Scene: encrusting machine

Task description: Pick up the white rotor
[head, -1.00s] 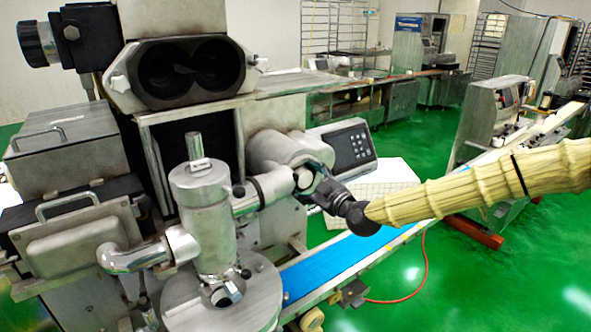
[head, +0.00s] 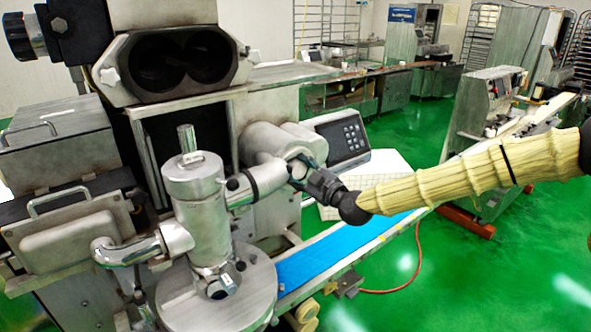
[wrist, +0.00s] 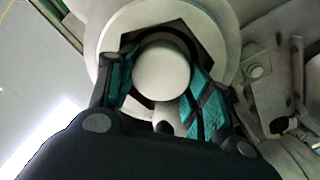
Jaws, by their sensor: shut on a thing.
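The white rotor (wrist: 162,70) shows in the wrist view as a smooth, rounded white end inside a dark six-sided opening in a pale round housing (wrist: 218,22). My gripper (wrist: 164,88) has its teal-padded fingers on both sides of the rotor and is shut on it. The rest of the rotor is hidden in the opening. In the head view my gripper (head: 302,170) is at the end of the metal cylinder (head: 268,144) on the machine's right side. The rotor cannot be made out there, behind the gripper and pipe fittings.
A vertical metal column (head: 196,205) with a side pipe stands close left of my gripper. A keypad panel (head: 345,138) is just behind. A blue conveyor belt (head: 340,243) runs below. Green floor (head: 480,285) is open at the right.

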